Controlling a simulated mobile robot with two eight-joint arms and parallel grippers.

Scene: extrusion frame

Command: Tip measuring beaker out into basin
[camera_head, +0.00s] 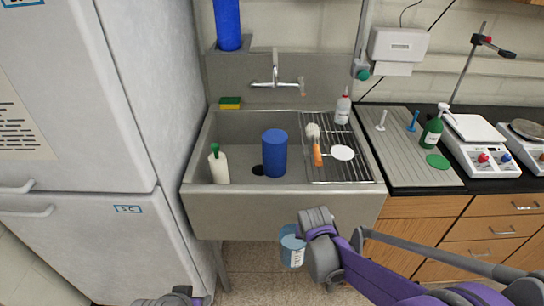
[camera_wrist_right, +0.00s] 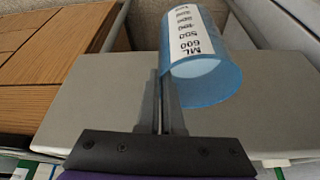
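The measuring beaker (camera_head: 291,249), translucent blue with a white scale label, hangs in front of the sink's front panel, outside the basin. It looks roughly upright in the head view. My right gripper (camera_head: 307,234) is beside it; in the right wrist view its narrow fingers (camera_wrist_right: 166,100) are close together at the wall of the beaker (camera_wrist_right: 215,85). A pale disc shows inside the beaker; I cannot tell whether it is liquid or the bottom. The grey basin (camera_head: 235,130) is behind and above the beaker in the picture. My left gripper (camera_head: 178,300) barely shows at the bottom edge; its fingers are unclear.
In the basin stand a blue cylinder (camera_head: 274,153) and a white bottle with a green top (camera_head: 218,165). A wire rack (camera_head: 325,172) with a brush and a white disc covers its right side. The faucet (camera_head: 275,75) is behind. A white fridge (camera_head: 110,100) stands left.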

